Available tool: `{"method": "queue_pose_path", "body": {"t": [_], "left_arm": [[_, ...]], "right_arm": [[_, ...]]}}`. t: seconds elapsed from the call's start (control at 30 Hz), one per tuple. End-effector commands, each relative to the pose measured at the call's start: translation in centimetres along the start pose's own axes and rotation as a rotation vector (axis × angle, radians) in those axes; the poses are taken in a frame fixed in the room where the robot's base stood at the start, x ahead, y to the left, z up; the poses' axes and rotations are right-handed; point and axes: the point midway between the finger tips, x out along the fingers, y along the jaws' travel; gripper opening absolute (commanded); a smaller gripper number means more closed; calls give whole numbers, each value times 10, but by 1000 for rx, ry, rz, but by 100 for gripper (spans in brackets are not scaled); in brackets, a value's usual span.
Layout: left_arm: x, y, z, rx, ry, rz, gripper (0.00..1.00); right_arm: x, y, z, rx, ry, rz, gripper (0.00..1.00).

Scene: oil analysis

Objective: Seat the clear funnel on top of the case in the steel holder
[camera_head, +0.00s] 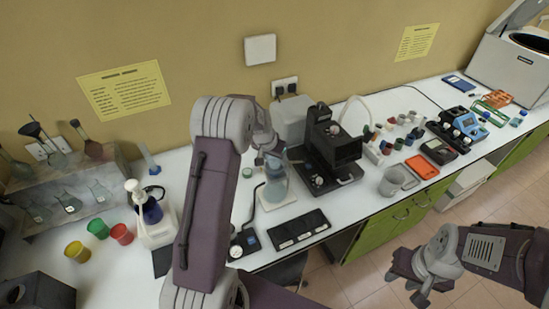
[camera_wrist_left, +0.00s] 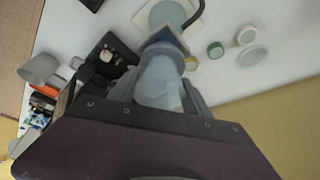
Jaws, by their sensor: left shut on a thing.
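My left gripper (camera_head: 270,158) is shut on a pale, translucent blue piece, which looks like the clear funnel (camera_wrist_left: 160,78). It sits between the jaws in the left wrist view. Below it in the head view, a bluish, rounded vessel (camera_head: 276,190) stands on a pale square base (camera_head: 282,202). In the left wrist view this vessel (camera_wrist_left: 167,15) lies just beyond the held piece. The gripper partly hides both, so I cannot tell the case from the steel holder, nor whether the funnel touches anything. My right gripper (camera_head: 412,277) hangs over the floor, right of the bench; its jaws are unclear.
A black instrument (camera_head: 332,145) stands close on the right of the vessel. A black flat pad (camera_head: 298,229) lies in front. A white wash-bottle stand (camera_head: 160,232) and coloured cups (camera_head: 121,234) are at left. A grey beaker (camera_head: 392,181) stands near the bench's right front edge.

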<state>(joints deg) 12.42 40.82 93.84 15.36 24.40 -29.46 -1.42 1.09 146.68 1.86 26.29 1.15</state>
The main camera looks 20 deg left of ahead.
Motion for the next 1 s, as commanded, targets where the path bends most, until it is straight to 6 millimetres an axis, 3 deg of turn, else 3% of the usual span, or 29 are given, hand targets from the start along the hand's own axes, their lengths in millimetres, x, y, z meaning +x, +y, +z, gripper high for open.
{"method": "queue_pose_path", "body": {"t": [1.0], "left_arm": [[2, 0, 1, 0, 0, 0, 16]], "right_arm": [[6, 0, 1, 0, 0, 0, 36]]}}
